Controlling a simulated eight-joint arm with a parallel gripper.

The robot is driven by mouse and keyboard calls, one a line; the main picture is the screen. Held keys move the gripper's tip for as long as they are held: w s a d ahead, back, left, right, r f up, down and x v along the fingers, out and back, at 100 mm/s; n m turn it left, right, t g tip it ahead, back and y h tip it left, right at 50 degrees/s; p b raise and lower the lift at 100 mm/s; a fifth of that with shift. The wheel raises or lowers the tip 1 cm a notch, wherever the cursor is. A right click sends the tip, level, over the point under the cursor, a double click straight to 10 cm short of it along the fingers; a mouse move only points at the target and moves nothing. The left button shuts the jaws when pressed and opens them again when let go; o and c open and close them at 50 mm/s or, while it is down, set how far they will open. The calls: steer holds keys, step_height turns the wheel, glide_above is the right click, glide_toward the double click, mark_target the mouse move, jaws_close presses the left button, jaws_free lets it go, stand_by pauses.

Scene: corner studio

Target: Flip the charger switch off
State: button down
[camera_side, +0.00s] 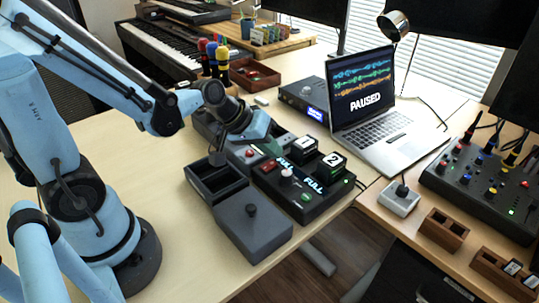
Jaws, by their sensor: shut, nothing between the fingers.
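Which way the lever is set is hard to tell. My gripper (217,158) is shut and empty, pointing down to the left of the charger, apart from the lever, above the back edge of a dark open box.
A grey device (240,155) stands behind, partly hidden by my arm. A laptop (375,128) reading PAUSED and a mixer (490,185) are to the right.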

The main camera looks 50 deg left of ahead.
steer(key=shift+f, duration=0.4)
stand_by(0.6)
steer(key=shift+r, duration=0.1)
steer(key=shift+r, duration=0.65)
step_height(320, 180, up, 6)
stand_by(0.7)
steer(key=s+a+m+y, duration=0.1)
steer(key=s+m+y, duration=0.1)
steer(key=s+m, duration=0.3)
steer(key=shift+s+a+y, duration=0.2)
steer(key=shift+s+y, duration=0.1)
steer(key=shift+s, duration=0.85)
